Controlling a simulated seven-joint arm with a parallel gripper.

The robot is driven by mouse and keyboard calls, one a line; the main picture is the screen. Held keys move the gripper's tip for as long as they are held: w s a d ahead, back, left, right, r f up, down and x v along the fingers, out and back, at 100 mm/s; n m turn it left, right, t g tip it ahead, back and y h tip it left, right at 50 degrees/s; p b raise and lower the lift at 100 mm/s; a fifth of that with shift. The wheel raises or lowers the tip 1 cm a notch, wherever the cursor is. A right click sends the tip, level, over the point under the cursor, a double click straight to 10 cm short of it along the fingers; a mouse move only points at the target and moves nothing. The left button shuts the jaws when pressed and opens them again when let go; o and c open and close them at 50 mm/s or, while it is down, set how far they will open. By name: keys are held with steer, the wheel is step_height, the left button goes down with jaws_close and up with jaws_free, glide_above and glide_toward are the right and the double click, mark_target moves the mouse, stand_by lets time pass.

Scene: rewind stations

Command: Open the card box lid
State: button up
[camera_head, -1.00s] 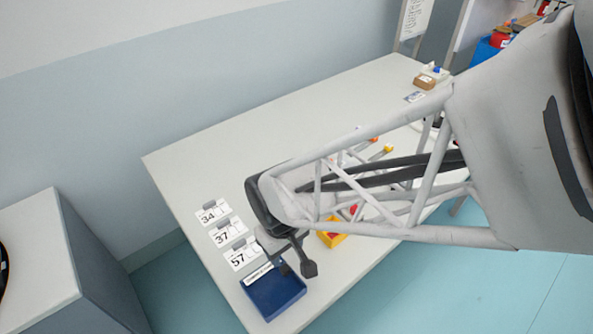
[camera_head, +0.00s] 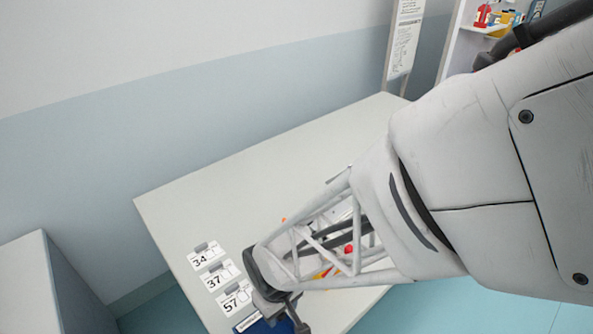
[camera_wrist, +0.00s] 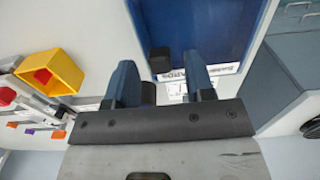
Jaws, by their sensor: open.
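The blue card box (camera_head: 252,328) is at the near end of the table, mostly cut off by the picture's bottom edge and covered by my gripper (camera_head: 288,312). In the wrist view a flat blue face of the box (camera_wrist: 215,28) fills the top middle, with a white lettered label (camera_wrist: 222,70) along its near edge. My gripper (camera_wrist: 162,80) is open, its two fingers apart, and they point at that edge. A small dark block (camera_wrist: 160,60) shows between the fingers; I cannot tell what it belongs to. I see no raised lid, and contact cannot be told.
Several cards numbered 34 (camera_head: 204,256), 37 and 57 lie left of my gripper on the white table (camera_head: 230,190). A yellow open holder (camera_wrist: 50,72) and coloured parts are at the left in the wrist view. The table's far left is clear.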

steer(key=shift+f, duration=0.45)
jaws_close()
steer(key=shift+w, duration=0.1)
steer(key=shift+w+d, duration=3.55)
jaws_free()
steer(key=shift+r, duration=0.1)
